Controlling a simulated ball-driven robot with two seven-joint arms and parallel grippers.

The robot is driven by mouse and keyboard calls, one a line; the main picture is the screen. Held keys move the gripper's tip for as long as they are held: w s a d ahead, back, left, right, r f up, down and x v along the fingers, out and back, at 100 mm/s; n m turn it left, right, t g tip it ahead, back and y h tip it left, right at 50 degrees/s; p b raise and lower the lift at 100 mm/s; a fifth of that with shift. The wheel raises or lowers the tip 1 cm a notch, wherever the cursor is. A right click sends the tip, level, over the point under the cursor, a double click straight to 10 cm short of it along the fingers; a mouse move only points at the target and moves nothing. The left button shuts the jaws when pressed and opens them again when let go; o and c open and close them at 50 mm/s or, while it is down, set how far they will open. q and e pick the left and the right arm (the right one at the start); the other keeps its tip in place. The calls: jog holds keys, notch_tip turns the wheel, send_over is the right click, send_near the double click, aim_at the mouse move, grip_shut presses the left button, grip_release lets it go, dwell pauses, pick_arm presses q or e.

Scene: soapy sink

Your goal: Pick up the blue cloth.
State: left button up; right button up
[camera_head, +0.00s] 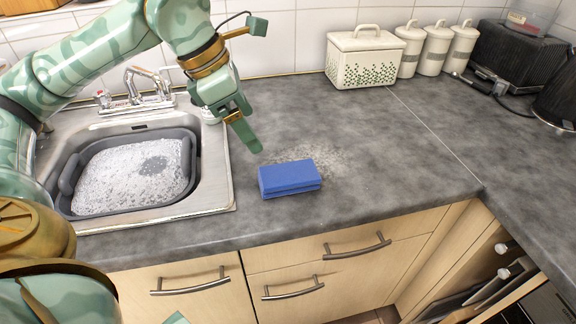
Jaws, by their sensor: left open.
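The blue cloth (290,177) lies on the grey counter, right of the sink, as a thick folded block with a seam along its front side. My left gripper (243,130) is above the counter, up and to the left of the cloth. It is apart from the cloth, open, with nothing seen between its fingers. One finger shows clearly and the other is mostly hidden by the angle. My right gripper is not in view.
A sink (222,190) with a grey basin (190,160) of suds is at the left, with a faucet (150,85) behind. Pale specks lie around the cloth. A white bin (362,60) and canisters (432,50) stand along the back wall. The counter right of the cloth is clear.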

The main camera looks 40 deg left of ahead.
pick_arm(q)
jog(key=b, duration=0.3)
send_over(287, 173)
jog(key=s+a, duration=0.2)
jog(key=s, duration=0.1)
notch_tip(287, 173, down, 9)
jog(key=shift+w+d+r, duration=0.1)
jog(key=shift+d, duration=0.05)
jog(key=shift+w+d+f+b, duration=0.25)
jog(key=shift+f+b, duration=0.2)
jog(key=shift+f, duration=0.2)
jog(key=b+x, duration=0.1)
jog(key=x, duration=0.3)
jog(key=shift+w+b, duration=0.4)
jog(key=shift+w+f, duration=0.15)
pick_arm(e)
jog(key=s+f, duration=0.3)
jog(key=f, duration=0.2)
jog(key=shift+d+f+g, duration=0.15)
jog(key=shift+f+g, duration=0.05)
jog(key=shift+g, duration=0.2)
pick_arm(q)
jog(key=c, duration=1)
jog(key=shift+c, duration=0.3)
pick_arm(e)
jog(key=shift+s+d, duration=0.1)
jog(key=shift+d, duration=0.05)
